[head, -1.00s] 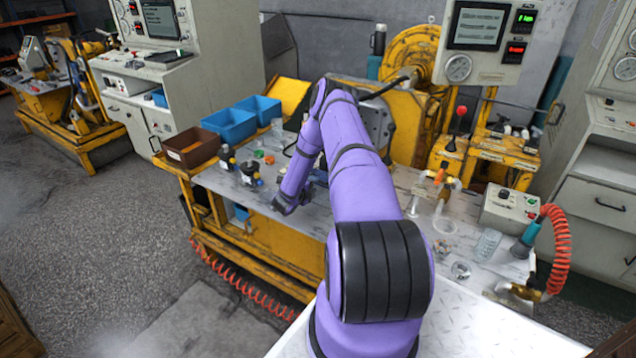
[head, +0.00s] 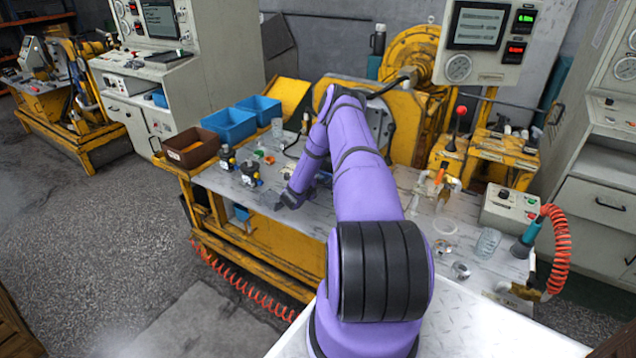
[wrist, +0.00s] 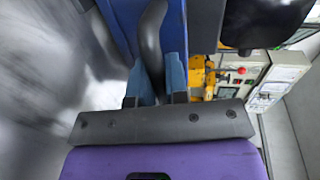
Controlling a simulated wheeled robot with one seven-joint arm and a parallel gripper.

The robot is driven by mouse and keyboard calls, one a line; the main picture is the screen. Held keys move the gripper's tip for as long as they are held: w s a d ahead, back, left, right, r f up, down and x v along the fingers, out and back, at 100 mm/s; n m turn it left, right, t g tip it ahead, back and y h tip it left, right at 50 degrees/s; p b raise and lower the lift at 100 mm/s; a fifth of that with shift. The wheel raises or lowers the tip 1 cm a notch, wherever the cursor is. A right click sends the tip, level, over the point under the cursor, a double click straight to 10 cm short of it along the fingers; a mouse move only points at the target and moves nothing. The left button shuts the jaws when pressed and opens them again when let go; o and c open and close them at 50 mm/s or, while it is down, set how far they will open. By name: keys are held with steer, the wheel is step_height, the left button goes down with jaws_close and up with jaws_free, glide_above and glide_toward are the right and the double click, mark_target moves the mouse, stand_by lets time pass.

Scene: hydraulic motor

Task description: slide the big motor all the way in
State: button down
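Two small black motors with blue and yellow parts stand upright on the steel bench top, one (head: 226,157) farther left and one (head: 250,172) nearer my arm. I cannot tell for sure which motor is the big one. The yellow test stand with a grey mounting plate (head: 381,122) is behind my arm, which partly hides it. My gripper (head: 287,201) is low over the front of the bench, right of the motors. In the wrist view its bluish fingers (wrist: 155,82) flank a dark grey curved shape (wrist: 151,45); whether they grip it is unclear.
Blue bins (head: 230,124) and a brown bin (head: 191,148) line the bench's left end. A glass beaker (head: 487,243), a grey button box (head: 510,208) and a red coiled hose (head: 562,250) are at the right. My arm covers the bench middle.

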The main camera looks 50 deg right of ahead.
mark_target(328, 171)
steer(key=x, duration=0.2)
steer(key=r+x, duration=0.1)
steer(key=x, duration=0.4)
steer(key=shift+d+r, duration=0.15)
steer(key=shift+d, duration=0.4)
steer(key=shift+w+d+r, duration=0.1)
steer(key=shift+d+r, duration=0.05)
steer(key=shift+d, duration=0.3)
steer(key=c, duration=1.1)
jaws_free()
steer(key=shift+d, duration=0.1)
steer(key=v, duration=1.1)
